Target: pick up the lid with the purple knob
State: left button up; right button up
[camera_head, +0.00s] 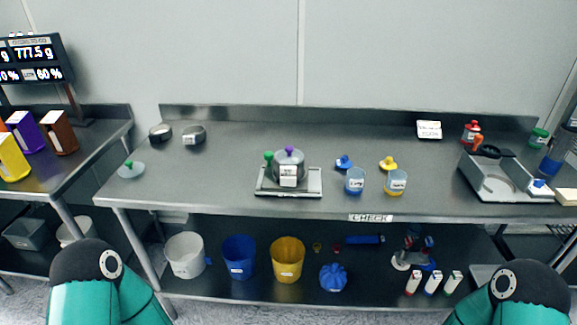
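The lid with the purple knob (289,150) shows in the head view, on top of a grey metal container on the scale near the middle of the steel table. A white label covers part of the container's front, and I cannot tell how the lid sits on it. A green knob (268,157) shows just left of the container. Only teal and black links of my two arms show at the bottom corners. Neither of my grippers is in view.
A glass lid with a green knob (131,169) lies at the table's left. Blue and yellow labelled cups (396,182) stand right of the scale (313,188). A metal tray machine (495,184) is at the right. Bare table lies left of the scale.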

aim_at(290, 155)
jog(key=k, duration=1.1)
jog(key=u, duration=0.25)
jog(key=i, duration=0.8)
jog(key=u, duration=0.45)
jog(key=i, duration=0.9)
jog(key=z, duration=0.25)
